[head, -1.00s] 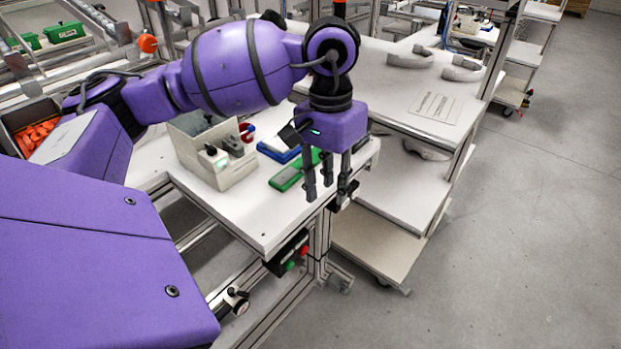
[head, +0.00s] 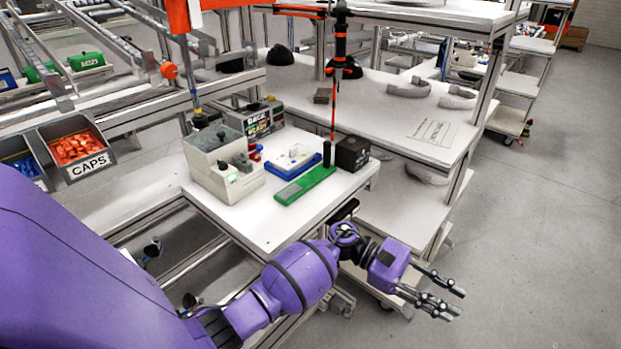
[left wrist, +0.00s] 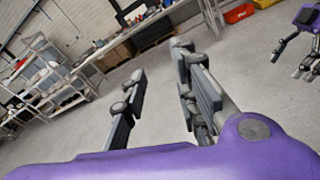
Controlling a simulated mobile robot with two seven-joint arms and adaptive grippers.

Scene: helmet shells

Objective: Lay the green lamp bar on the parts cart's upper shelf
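The green lamp bar (head: 304,185) lies flat near the front of the white workbench (head: 262,232), beside a blue-and-white tray. My left gripper (head: 450,301) is open and empty, out past the bench's right front corner and well apart from the bar. In the left wrist view its fingers (left wrist: 160,64) are apart with only floor between them. My right gripper (left wrist: 294,58) shows at that view's right edge, fingers apart and empty. A white shelf unit (head: 425,150) stands right of the bench, with an upper and a lower shelf. I cannot tell whether it is the parts cart.
A grey divided bin (head: 222,180), the blue tray (head: 291,163) and a black box (head: 352,153) stand around the bar. A thin red-and-black tool (head: 334,80) hangs above it. Pale curved pieces (head: 408,88) and a paper sheet lie on the upper shelf. The floor at right is clear.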

